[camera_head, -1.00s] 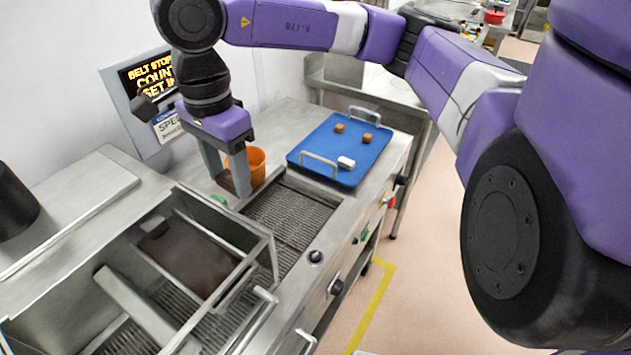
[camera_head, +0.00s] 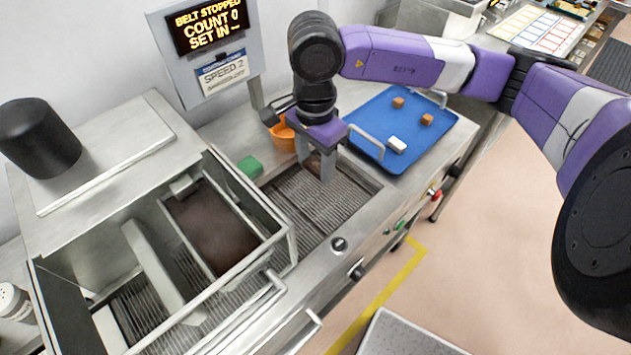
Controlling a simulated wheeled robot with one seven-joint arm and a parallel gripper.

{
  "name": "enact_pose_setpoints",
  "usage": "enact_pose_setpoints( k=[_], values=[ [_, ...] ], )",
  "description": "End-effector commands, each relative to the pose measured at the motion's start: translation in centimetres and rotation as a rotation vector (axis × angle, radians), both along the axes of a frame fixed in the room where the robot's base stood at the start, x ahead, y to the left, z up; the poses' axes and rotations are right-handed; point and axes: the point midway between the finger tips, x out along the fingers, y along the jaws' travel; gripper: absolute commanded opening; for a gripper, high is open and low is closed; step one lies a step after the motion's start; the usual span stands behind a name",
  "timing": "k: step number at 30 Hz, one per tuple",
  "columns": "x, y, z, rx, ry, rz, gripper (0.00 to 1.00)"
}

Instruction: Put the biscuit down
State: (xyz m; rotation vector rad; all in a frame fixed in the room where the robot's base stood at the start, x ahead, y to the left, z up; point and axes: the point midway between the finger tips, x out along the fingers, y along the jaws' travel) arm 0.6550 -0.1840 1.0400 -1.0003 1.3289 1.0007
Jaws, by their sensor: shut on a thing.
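My gripper (camera_head: 319,170) points down over the wire belt (camera_head: 322,205), at the end nearest the blue tray. It is shut on the biscuit (camera_head: 313,166), a small brown piece mostly hidden between the grey fingers. The biscuit is low over the belt; I cannot tell whether it touches the mesh.
An orange cup (camera_head: 283,138) stands just behind my gripper. A blue tray (camera_head: 420,152) with two brown pieces and a white block (camera_head: 397,145) is to the right. A green block (camera_head: 250,167) lies left of the belt. The display (camera_head: 210,25) reads "BELT STOPPED, COUNT 0".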

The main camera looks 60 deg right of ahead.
Motion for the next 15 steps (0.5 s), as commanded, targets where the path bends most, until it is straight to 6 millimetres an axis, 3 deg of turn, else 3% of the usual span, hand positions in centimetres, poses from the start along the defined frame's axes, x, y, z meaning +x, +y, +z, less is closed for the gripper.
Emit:
enact_pose_setpoints(
  k=[4, 15],
  values=[
    [-0.1, 0.1, -2.9, 0.004, 0.003, -0.002, 0.14],
    [0.0, 0.0, -6.8, 0.003, 0.002, -0.004, 0.14]
  ],
)
